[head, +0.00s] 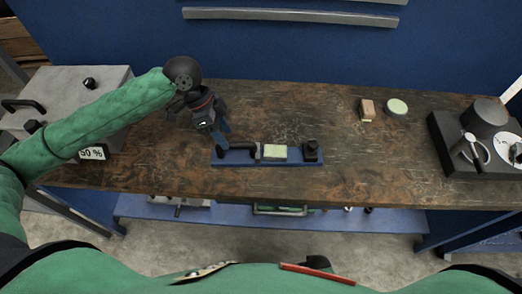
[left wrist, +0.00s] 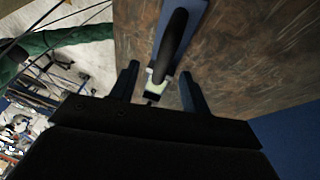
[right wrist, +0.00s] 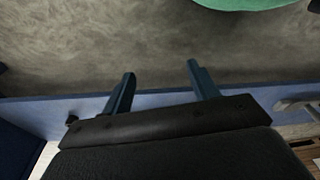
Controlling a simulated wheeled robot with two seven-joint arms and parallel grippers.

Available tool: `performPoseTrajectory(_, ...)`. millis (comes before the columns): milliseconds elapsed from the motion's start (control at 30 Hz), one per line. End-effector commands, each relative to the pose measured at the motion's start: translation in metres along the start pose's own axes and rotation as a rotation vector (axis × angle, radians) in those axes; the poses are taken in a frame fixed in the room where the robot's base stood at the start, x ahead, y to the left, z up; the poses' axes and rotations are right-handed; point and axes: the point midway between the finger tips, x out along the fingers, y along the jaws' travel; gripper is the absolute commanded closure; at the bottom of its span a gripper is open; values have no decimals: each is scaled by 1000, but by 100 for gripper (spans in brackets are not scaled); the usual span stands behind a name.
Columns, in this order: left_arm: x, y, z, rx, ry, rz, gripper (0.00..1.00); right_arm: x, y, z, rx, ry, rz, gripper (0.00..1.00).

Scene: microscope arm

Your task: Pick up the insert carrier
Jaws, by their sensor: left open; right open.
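The insert carrier appears to be the long blue plate (head: 232,161) near the table's front edge. It bears a black handle (head: 238,148) at its left end, a pale green block (head: 275,152) in the middle and a black knob (head: 311,150) at the right. My left gripper (head: 221,141) is open at the carrier's left end. In the left wrist view the handle (left wrist: 173,40) lies ahead of and between the open fingers (left wrist: 160,86), not clasped. My right gripper (right wrist: 160,78) is open and empty; it is not seen in the head view.
A grey box (head: 70,85) stands at the table's left end. A small tan block (head: 367,110) and a pale green round piece (head: 397,106) lie right of centre. A dark tray (head: 455,150) with metal vessels sits at the right end. A blue shelf (head: 380,219) lies below.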

Motion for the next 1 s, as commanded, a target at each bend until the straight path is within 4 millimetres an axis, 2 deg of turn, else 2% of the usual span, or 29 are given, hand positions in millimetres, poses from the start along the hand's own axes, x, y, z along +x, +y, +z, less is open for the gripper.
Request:
performPoseTrajectory(167, 9, 0, -1, -1, 1, -1, 53, 7, 3, 3, -3, 6, 4, 40)
performPoseTrajectory(633, 52, -1, -1, -1, 1, -1, 53, 47, 18, 32, -17, 33, 22, 40)
performPoseTrajectory(967, 58, -1, 0, 0, 1, -2, 53, 52, 19, 34, -18, 36, 24, 40)
performPoseTrajectory(1000, 58, -1, 0, 0, 1, -2, 57, 52, 19, 34, -18, 36, 24, 40)
